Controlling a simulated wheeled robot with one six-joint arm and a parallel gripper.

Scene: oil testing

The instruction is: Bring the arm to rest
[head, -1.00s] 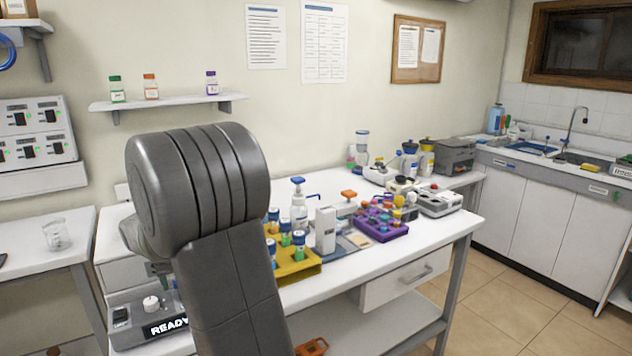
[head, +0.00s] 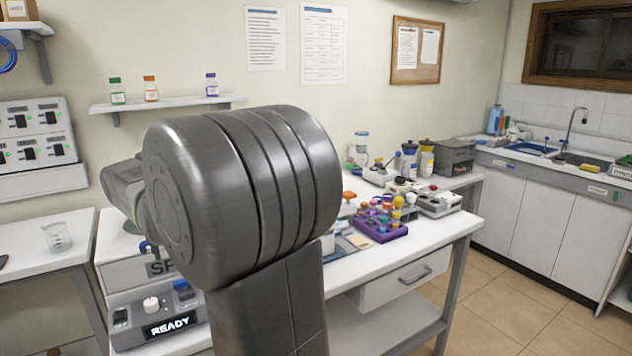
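My arm fills the middle of the head view, its thick grey joint standing in front of the white bench (head: 440,238). A further link of mine reaches back to the left behind that joint. My gripper is hidden, so I cannot see whether it holds anything. The purple rack (head: 380,228) with coloured caps stands on the bench just right of my arm. The grey device (head: 160,318) with a READY display stands at the bench's left end, partly behind my arm.
A glass beaker (head: 57,237) stands on the left side table. A wall shelf (head: 170,104) with three small bottles hangs above my arm. Bottles and a dark grey box (head: 454,157) stand at the back right. The tiled floor (head: 480,310) at the right is clear.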

